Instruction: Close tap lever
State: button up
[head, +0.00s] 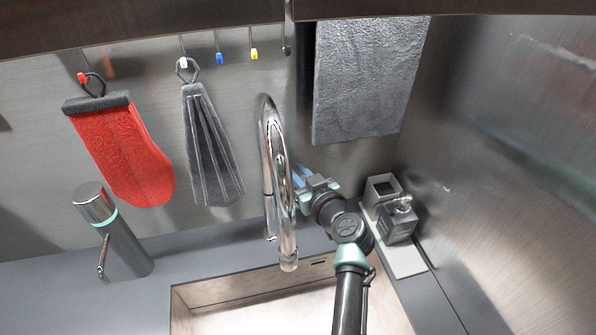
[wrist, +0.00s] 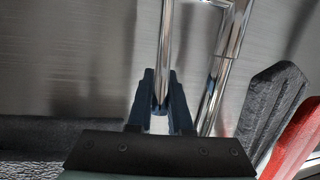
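The chrome tap (head: 275,150) has a tall arched spout over the sink and stands left of my gripper. In the head view my gripper (head: 302,173) has its two blue fingers pointing up-left beside the tap, on its right; its wrist partly hides the area behind it. In the wrist view my gripper (wrist: 160,95) has its dark fingers on either side of a slim chrome rod (wrist: 165,45). The gap between them is narrow. I cannot tell whether they press on the rod, or whether it is the lever. A second, slanted chrome pipe (wrist: 222,75) is to the right.
The sink (head: 235,290) lies below the tap. A red mitt (head: 130,155) and a grey cloth (head: 212,145) hang left; a grey towel (head: 368,80) hangs behind. A dispenser (head: 122,245) stands left. A metal holder and bottle (head: 397,222) stand right, near the steel wall.

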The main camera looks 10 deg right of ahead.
jog(key=o, duration=0.4)
jog(key=shift+s, duration=0.1)
jog(key=b+v, duration=0.2)
jog(key=v, duration=1)
jog(key=shift+s+d+r, duration=0.1)
jog(key=shift+s+r, duration=0.05)
jog(key=shift+s, duration=0.2)
